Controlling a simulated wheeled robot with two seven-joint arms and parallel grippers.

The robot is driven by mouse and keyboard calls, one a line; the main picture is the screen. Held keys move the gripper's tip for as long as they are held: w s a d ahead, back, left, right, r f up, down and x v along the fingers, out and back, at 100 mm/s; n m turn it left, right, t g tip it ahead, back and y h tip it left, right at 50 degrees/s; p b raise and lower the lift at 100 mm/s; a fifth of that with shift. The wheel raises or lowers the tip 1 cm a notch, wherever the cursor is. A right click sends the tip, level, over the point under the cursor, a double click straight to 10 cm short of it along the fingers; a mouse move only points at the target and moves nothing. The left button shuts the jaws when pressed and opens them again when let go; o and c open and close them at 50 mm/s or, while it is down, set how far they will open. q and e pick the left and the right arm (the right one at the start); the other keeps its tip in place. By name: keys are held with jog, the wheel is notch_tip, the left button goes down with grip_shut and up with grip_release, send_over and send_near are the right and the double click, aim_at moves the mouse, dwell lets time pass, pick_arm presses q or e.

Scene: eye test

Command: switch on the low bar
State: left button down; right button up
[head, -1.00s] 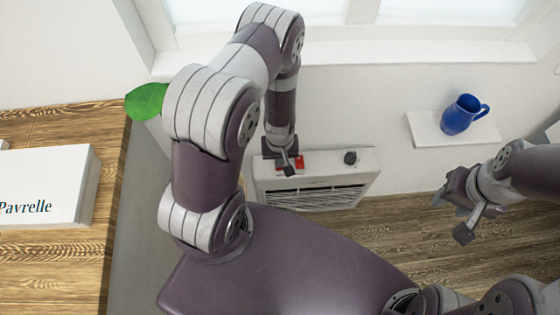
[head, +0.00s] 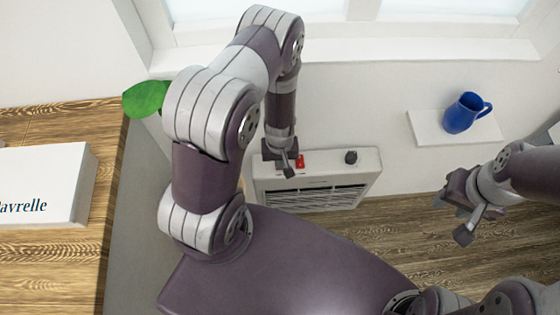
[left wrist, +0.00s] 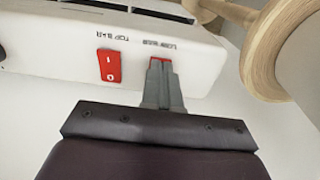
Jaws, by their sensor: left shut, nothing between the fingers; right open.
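A white heater (head: 360,170) stands against the wall. In the left wrist view its panel (left wrist: 50,40) has two red switches and labels that appear upside down. The top bar switch (left wrist: 110,66) shows clear with its I and O marks; in the head view it is the red patch (head: 300,161) beside my gripper. The low bar switch (left wrist: 160,58) is mostly hidden behind my left fingers; its position cannot be told. My left gripper (head: 290,171) is shut and empty, its tips at that switch; contact is unclear. My right gripper (head: 451,218) is open and empty, far right.
A dark knob (head: 350,157) sits on the heater's right. A blue jug (head: 465,113) stands on a white wall shelf (head: 428,127). A white box (head: 40,180) lies on a wooden top at left, near a green leaf (head: 145,98). A pale wooden ring (left wrist: 262,60) is close beside my left gripper.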

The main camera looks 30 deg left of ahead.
pick_arm(q)
jog(key=shift+f, duration=0.15)
notch_tip(320, 180, up, 7)
jog(key=p, duration=0.6)
jog(key=shift+p, duration=0.3)
